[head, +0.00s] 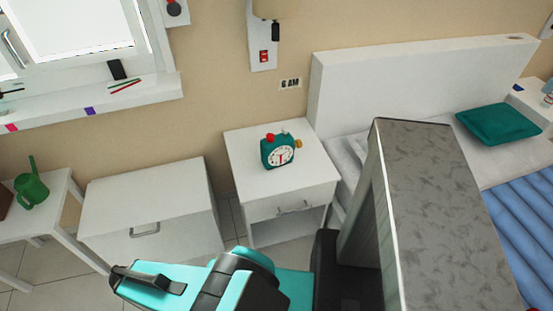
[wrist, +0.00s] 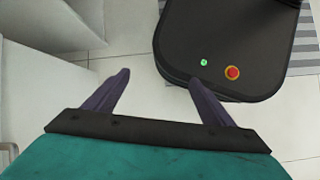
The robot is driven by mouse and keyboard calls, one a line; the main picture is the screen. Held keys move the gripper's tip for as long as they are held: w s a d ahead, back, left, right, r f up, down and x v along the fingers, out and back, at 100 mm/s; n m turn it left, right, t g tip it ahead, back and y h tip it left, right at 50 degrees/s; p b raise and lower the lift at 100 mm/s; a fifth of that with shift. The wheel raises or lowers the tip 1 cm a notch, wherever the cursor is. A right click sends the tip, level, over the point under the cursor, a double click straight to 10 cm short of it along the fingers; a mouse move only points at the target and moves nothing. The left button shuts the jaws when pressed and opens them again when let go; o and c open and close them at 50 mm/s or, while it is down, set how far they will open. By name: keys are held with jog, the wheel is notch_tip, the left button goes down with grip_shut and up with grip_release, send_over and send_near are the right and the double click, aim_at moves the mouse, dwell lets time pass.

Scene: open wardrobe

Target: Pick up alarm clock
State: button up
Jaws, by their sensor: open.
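The teal alarm clock (head: 272,152) stands on the white nightstand (head: 238,150) beside the bed in the head view. It has a white round face, with small red and orange parts on top and at its side. My gripper (wrist: 157,97) shows in the wrist view with its two dark fingers spread and nothing between them. It points down at the floor and my black base. The clock is not in the wrist view. In the head view my teal arm is low in front of the nightstand, and the fingers cannot be made out.
A white cabinet (head: 145,200) stands left of the nightstand, and a white table (head: 62,190) with a green watering can (head: 31,188) is farther left. The bed's headboard (head: 420,85) is right of the nightstand. Space above the clock is clear.

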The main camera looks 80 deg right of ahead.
jog(key=w+d+n+h+b, duration=0.2)
jog(key=d+h+b, duration=0.15)
jog(key=d, duration=1.15)
jog(key=n+g+h+b, duration=0.2)
jog(key=g+h+b, duration=0.2)
jog(key=g+b, duration=0.7)
send_near(262, 149)
jog(key=s+d+r+t+b, duration=0.1)
jog(key=s+t+b, duration=0.1)
jog(key=s, duration=0.1)
jog(key=shift+s+d+r, duration=0.1)
jog(key=shift+d+r, duration=0.05)
jog(key=shift+s+d, duration=0.1)
jog(key=shift+x, duration=4.2)
jog(key=shift+s, duration=0.1)
